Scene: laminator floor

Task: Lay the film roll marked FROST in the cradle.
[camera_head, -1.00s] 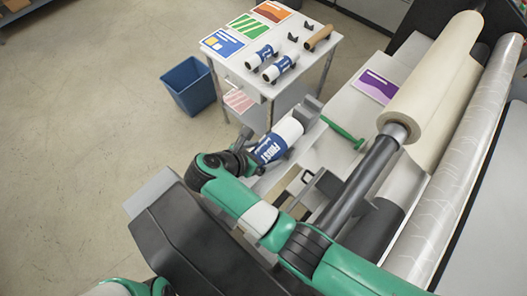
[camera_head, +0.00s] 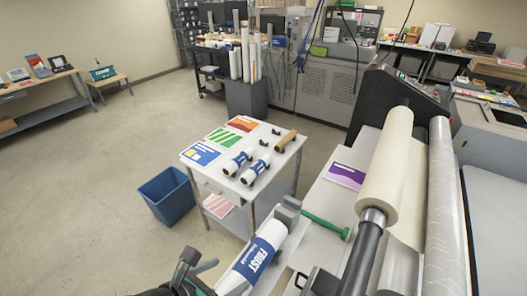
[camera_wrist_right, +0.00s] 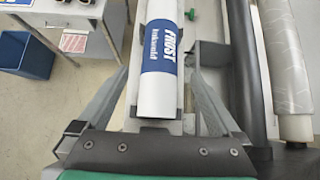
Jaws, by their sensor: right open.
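The FROST film roll (camera_head: 257,255), white with a blue label, lies with its far end against a grey end bracket (camera_head: 288,212), which looks like part of the cradle. It also shows in the right wrist view (camera_wrist_right: 160,60), with grey bracket parts (camera_wrist_right: 208,52) beside it. My right gripper (camera_wrist_right: 157,75) is open, with its fingers on both sides of the roll and visible gaps beside it. In the head view my right gripper (camera_head: 197,268) is at the lower edge, left of the roll. My left gripper is not in view.
A white cart (camera_head: 230,190) holds two blue-labelled rolls (camera_head: 247,163), a brown roll and colored sheets. A blue bin (camera_head: 167,196) stands left of it. A green handle (camera_head: 326,225) and the laminator's large cream roll (camera_head: 385,170) are to the right. Floor at left is clear.

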